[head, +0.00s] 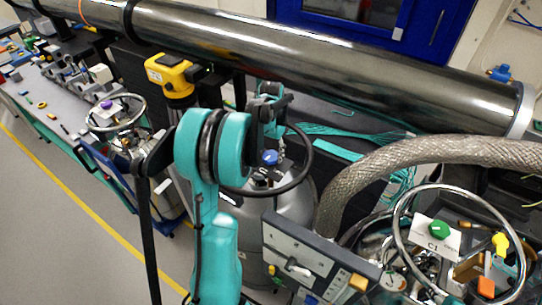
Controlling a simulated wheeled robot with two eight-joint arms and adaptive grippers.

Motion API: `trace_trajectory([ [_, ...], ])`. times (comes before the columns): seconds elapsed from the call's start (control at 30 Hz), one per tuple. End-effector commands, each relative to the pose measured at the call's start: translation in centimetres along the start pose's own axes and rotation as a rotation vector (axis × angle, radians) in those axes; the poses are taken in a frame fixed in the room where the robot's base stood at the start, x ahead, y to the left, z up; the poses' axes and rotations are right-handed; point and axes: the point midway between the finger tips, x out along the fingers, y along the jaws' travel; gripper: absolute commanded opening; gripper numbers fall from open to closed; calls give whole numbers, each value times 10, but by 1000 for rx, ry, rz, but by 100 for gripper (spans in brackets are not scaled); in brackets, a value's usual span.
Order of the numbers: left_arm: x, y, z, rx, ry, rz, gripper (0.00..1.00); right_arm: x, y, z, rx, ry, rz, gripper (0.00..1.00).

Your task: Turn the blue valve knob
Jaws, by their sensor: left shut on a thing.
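The blue valve knob (270,157) sits on top of a grey metal vessel (294,214), inside a black ring handle (303,176). My left gripper (266,142) is directly above the knob, pointing down, with its dark fingers shut at the knob. My teal arm hides part of the gripper and of the vessel, so the exact contact of the fingers is not clear. My right gripper is not in view.
A green knob (438,230) labelled C1 and a purple knob (107,105) sit inside other ring handles. A braided hose (400,165) curves right of the vessel. A large metal pipe (330,68) crosses behind. Open floor (60,220) lies at left.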

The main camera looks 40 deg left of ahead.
Motion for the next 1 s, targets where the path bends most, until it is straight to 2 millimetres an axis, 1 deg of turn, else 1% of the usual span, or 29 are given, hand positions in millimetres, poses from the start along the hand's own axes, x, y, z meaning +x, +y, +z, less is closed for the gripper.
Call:
trace_trajectory([
  [0.03,1,-1,0,-44,0,-2,22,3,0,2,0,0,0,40],
  [0.4,1,-1,0,-395,1,-2,22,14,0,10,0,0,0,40],
  [1.0,0,0,0,-944,1,-1,22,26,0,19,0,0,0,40],
])
